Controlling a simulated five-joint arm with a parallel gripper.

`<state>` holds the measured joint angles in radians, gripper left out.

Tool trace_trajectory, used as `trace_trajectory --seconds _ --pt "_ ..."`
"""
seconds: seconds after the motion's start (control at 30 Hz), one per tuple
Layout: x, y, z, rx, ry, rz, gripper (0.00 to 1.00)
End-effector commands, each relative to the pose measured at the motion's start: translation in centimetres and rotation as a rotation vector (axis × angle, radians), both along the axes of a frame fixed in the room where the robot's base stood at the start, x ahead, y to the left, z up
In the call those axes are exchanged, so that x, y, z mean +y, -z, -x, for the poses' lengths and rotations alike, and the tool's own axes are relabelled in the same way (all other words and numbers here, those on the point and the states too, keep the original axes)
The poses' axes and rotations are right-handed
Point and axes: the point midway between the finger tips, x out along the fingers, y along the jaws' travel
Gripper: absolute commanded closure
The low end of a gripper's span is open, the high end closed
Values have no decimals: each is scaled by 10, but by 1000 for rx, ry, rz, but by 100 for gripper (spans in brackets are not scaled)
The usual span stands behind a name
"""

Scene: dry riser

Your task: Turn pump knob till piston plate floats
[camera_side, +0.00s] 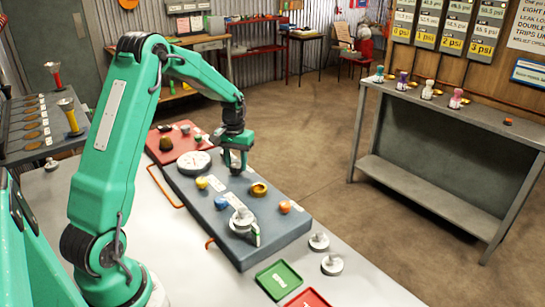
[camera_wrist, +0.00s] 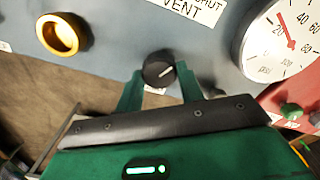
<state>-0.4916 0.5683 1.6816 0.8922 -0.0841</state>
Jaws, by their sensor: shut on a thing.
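In the wrist view a round black knob (camera_wrist: 158,68) with a pale pointer line sits on the blue-grey panel (camera_wrist: 120,50). My gripper (camera_wrist: 160,80) has its green fingers on either side of the knob, shut on it. A label reading "SHUT" and "VENT" lies just above; I cannot tell whether this is the pump knob. I cannot identify the piston plate.
A brass ring fitting (camera_side: 259,189) is on the panel, also in the wrist view (camera_wrist: 62,35). A silver fitting with a handle (camera_side: 242,219) stands nearer. A red tray (camera_side: 180,143) lies beyond; a green tray (camera_side: 278,279) lies in front. Loose silver weights (camera_side: 332,264) stand nearby.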

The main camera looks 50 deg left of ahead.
Motion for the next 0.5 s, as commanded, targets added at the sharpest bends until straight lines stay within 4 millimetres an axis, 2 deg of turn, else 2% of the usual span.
trace_trajectory --seconds 0.2,0.5 --pt "0 -1 0 -2 98 -1 85" --pt "0 -2 -1 -2 132 -1 85"
